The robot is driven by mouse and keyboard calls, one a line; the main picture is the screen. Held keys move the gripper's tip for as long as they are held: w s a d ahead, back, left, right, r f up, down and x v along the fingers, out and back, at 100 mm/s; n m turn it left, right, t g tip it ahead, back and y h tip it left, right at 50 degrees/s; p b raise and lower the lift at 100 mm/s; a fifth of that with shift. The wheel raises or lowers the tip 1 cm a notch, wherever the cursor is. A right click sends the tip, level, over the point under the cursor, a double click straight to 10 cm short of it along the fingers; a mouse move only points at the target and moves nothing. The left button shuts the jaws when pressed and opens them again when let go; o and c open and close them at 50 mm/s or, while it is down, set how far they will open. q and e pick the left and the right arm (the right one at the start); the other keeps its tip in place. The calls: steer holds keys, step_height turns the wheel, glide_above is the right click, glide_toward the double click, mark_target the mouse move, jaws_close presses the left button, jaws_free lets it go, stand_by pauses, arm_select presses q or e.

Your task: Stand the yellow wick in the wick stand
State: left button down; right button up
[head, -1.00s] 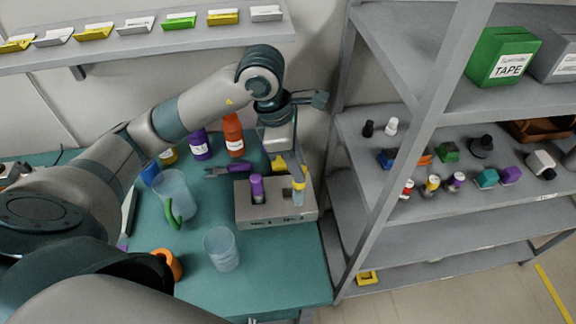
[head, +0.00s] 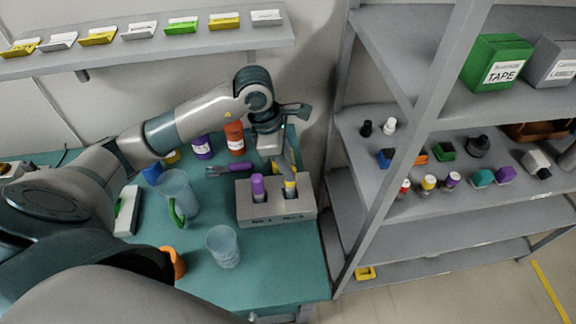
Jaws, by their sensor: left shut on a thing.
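The wick stand (head: 277,214) is a grey block on the teal table with two openings in its top. A purple wick (head: 257,186) stands upright in its left opening. The yellow wick (head: 290,186) is at the right opening, roughly upright, its lower part apparently inside. How deep it sits, I cannot tell. My left gripper (head: 288,172) reaches down from above and is shut on the yellow wick, with its fingers partly covering the wick's top. My right gripper is not in view.
A clear cup (head: 223,247) stands in front of the stand, and a clear jug (head: 177,194) with a green handle to its left. Purple (head: 202,147) and orange (head: 235,138) bottles stand behind. A shelf rack (head: 372,215) rises close on the right.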

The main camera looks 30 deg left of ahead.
arm_select(q)
steer(key=shift+f, duration=0.8)
steer(key=shift+f, duration=0.15)
steer(key=c, duration=1.5)
jaws_free()
steer(key=shift+o, duration=0.2)
